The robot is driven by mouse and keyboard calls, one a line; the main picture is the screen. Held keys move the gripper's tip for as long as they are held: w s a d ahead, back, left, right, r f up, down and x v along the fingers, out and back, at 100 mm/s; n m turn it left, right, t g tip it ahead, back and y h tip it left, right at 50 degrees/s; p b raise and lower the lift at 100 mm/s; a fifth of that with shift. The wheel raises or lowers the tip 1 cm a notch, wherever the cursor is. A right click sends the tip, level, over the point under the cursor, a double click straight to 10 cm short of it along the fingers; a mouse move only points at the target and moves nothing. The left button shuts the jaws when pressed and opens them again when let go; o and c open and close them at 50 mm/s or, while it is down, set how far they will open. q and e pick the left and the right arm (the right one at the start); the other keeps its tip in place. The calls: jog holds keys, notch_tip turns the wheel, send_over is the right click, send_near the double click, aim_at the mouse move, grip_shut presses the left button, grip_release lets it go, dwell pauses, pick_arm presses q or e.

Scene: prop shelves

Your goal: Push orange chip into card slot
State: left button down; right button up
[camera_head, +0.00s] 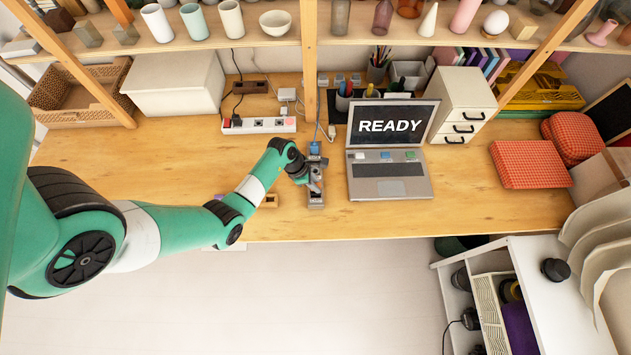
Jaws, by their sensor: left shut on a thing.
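My left gripper (316,186) is at a small grey metal device (317,204) on the desk, left of the laptop. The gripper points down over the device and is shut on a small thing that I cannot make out. No orange chip can be told apart; the fingers and wrist cover much of the device, and I cannot make out a card slot. The open laptop (391,188) reads "READY", with small blue, white and green pieces along its hinge side. My right gripper is not in view.
A blue plug (314,148) is just behind the device. A white power strip (262,125) is behind the arm. Red checkered boxes (530,165) stand right; the desk (460,205) between them and the laptop is clear.

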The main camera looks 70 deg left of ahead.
pick_arm(q)
jog(key=shift+p, duration=0.5)
dwell(0.7)
jog(key=shift+f+b, duration=0.45)
jog(key=shift+f, duration=0.9)
dwell(3.1)
jog(key=c, duration=0.7)
grip_release()
jog(key=p+v, duration=0.4)
jog(key=v, duration=0.7)
jog(key=shift+r+p, duration=0.3)
jog(key=shift+p, duration=0.1)
jog(key=shift+s, duration=0.15)
